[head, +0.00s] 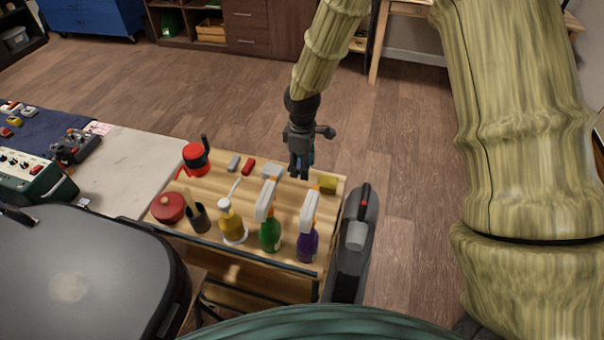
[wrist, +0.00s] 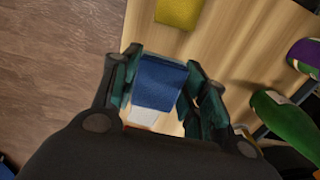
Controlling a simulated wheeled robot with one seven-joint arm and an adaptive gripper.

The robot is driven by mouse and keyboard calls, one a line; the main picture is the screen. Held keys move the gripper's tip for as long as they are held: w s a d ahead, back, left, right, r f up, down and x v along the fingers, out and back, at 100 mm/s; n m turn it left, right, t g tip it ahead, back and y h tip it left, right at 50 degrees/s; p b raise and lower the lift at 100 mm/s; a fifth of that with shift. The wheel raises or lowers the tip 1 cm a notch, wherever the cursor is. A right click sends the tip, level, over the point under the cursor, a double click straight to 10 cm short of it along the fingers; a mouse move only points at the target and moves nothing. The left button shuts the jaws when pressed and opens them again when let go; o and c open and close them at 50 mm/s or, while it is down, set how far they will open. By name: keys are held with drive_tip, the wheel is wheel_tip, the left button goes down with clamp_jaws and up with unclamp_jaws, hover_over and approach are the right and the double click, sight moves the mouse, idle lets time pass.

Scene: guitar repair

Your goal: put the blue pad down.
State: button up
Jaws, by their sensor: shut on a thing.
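The blue pad (wrist: 160,82) is between the two fingers of my gripper (wrist: 160,88) in the wrist view, and the gripper is shut on it. In the head view my gripper (head: 299,172) points down at the far edge of the wooden cart top (head: 218,245). Only a little blue shows between its fingers there. The wrist view shows the wooden top beneath the pad. I cannot tell whether the pad touches it.
A yellow pad (head: 327,184) lies right of my gripper. Grey and red blocks (head: 248,167) lie to its left, with a pale block (head: 271,172) closer. Spray bottles, green (head: 270,234) and purple (head: 307,243), stand nearer.

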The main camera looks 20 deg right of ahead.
sight(302, 181)
drive_tip(key=shift+f+p, duration=0.3)
drive_tip(key=shift+f, duration=1.9)
drive_tip(key=shift+f, duration=0.15)
drive_tip(key=o, duration=1)
wheel_tip(302, 181, up, 12)
drive_tip(key=shift+r+b, duration=0.15)
drive_tip(key=shift+b, duration=0.75)
